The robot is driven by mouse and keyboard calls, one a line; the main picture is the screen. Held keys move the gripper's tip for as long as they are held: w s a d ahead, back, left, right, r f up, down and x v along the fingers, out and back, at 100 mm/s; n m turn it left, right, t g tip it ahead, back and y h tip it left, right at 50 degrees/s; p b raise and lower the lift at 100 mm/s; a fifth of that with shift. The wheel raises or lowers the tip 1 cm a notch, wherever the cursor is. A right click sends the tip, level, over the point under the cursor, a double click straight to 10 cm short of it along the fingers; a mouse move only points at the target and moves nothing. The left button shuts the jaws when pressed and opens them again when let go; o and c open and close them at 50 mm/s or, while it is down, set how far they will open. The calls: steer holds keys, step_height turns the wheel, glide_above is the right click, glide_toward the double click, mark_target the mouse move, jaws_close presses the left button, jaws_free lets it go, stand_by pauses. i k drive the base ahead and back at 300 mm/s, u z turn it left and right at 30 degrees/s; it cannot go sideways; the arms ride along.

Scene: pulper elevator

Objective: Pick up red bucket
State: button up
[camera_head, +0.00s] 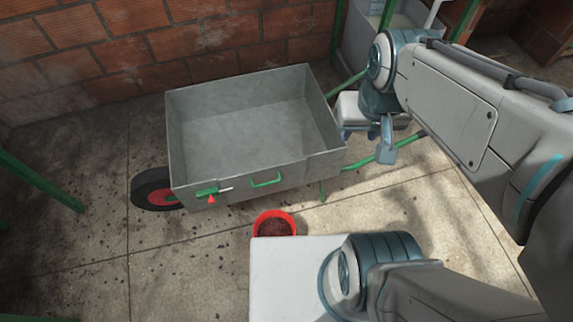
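The red bucket (291,221) stands on the floor just in front of the grey wheelbarrow. It holds something dark reddish-brown. Its near side is hidden behind a white part that seems to be my own body. My arm comes in from the right. What looks like my gripper (372,134) is at the arm's end, by the wheelbarrow's right side, above and to the right of the bucket and apart from it. Its fingers are too unclear to tell whether they are open or shut.
The grey metal wheelbarrow (240,140) is empty, with a black wheel (148,188) at left and a green handle. Green posts (40,180) stand at left. A brick wall (130,50) closes the back. The floor (190,260) left of the bucket is mostly clear.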

mark_target(271, 223)
steer(key=z, duration=0.3)
steer(key=k, duration=0.7)
steer(key=u, duration=2.55)
steer(key=i, duration=1.2)
steer(key=z, duration=3)
